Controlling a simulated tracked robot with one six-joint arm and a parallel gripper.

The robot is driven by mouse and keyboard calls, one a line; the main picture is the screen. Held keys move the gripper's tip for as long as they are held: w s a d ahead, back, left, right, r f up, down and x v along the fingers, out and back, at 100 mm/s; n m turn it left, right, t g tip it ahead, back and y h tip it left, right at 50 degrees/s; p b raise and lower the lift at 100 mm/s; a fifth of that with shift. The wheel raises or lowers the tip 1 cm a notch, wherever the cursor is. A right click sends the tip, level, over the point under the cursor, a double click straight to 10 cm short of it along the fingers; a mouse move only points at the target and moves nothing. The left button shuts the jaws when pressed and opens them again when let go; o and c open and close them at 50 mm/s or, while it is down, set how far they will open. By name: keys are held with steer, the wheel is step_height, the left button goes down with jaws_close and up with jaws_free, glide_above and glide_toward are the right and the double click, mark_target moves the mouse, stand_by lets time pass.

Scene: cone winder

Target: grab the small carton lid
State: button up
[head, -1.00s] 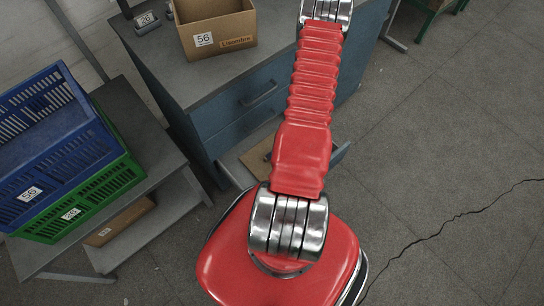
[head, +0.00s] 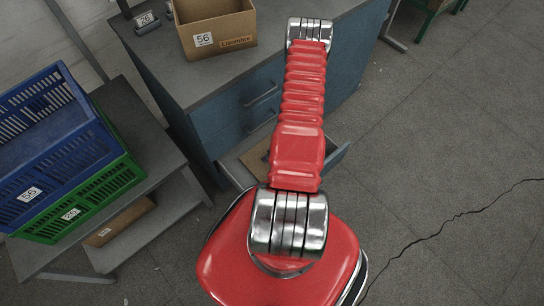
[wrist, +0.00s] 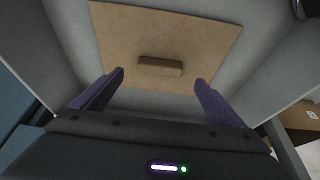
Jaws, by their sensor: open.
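The small carton lid (wrist: 205,38) is a flat brown cardboard panel with a raised block-shaped grip (wrist: 160,66) on it. It lies in the open drawer, and part of it shows beside my arm in the head view (head: 256,156). In the wrist view my gripper (wrist: 160,77) is open, with its two dark purple fingers on either side of the grip, apart from it. Nothing is between the fingers that they hold. I cannot tell the exact height of the fingertips above the lid. My gripper is hidden in the head view.
Grey drawer walls (wrist: 63,50) stand around the lid. The blue cabinet (head: 215,125) carries an open carton (head: 232,32) labelled 56. A blue crate (head: 45,150) sits on a green crate (head: 125,172) on the left table. The floor at right is clear.

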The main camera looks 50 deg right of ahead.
steer(key=shift+w+f, duration=0.1)
steer(key=shift+f, duration=0.1)
steer(key=shift+x, duration=2.6)
steer(key=shift+c, duration=0.2)
steer(key=shift+d, duration=0.1)
steer(key=c, duration=1.4)
steer(key=shift+r, duration=0.1)
step_height(320, 180, up, 10)
